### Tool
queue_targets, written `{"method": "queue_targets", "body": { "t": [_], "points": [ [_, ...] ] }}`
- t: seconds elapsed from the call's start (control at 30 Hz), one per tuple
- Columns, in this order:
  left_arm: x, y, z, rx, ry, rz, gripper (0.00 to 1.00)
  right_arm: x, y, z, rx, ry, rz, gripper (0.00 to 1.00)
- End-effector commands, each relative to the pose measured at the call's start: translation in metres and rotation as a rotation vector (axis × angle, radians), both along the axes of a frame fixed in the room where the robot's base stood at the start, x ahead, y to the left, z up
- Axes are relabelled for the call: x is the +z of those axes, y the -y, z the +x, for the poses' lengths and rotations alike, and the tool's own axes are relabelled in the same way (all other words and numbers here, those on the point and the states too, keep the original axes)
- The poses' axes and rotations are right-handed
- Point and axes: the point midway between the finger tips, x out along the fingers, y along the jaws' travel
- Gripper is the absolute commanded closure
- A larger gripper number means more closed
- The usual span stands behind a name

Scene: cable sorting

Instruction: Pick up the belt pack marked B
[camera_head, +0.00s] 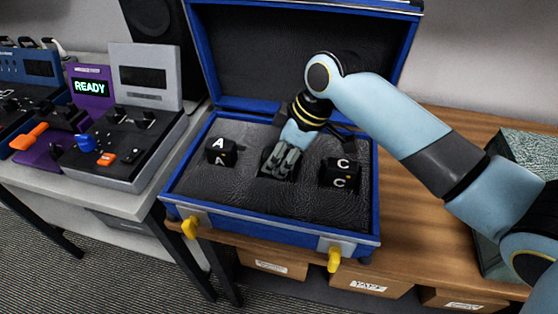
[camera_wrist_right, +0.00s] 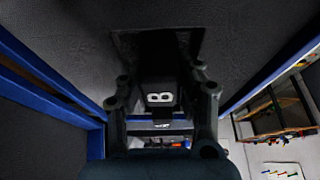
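The open blue case (camera_head: 275,235) holds dark foam with a row of black belt packs. Pack A (camera_head: 221,151) sits in the left slot and pack C (camera_head: 340,172) in the right slot. My right gripper (camera_head: 281,163) reaches down into the middle slot between them and hides what is there. In the right wrist view a black pack with a white B lying sideways (camera_wrist_right: 160,98) stands between the fingers of my right gripper (camera_wrist_right: 163,88). The fingers are apart, one on each side of it, with dark gaps seeming to show. My left gripper is not in view.
The case's raised lid (camera_head: 290,50) stands behind my right arm. The case rests on a wooden table (camera_head: 415,235). A grey desk with a purple READY device (camera_head: 90,88) stands at left. A greenish box (camera_head: 525,150) is at right.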

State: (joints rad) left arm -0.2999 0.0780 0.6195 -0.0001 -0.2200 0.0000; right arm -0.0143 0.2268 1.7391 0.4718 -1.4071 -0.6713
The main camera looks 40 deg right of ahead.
Motion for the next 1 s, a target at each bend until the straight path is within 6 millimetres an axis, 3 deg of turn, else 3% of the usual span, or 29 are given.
{"method": "queue_targets", "body": {
  "t": [0.07, 0.47, 0.73, 1.0],
  "points": [
    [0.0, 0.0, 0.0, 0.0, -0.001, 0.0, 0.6, 0.0, 0.0, 0.0, 0.0, 0.0, 0.0, 1.0],
    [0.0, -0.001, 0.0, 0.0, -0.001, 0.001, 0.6, 0.006, 0.0, 0.001, 0.001, 0.002, 0.0, 1.0],
    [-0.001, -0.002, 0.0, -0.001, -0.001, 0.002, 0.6, 0.045, 0.001, 0.002, 0.001, 0.006, -0.001, 1.0],
    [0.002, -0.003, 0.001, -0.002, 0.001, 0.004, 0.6, 0.079, 0.028, -0.06, 0.004, -0.001, -0.01, 1.0]
  ]
}}
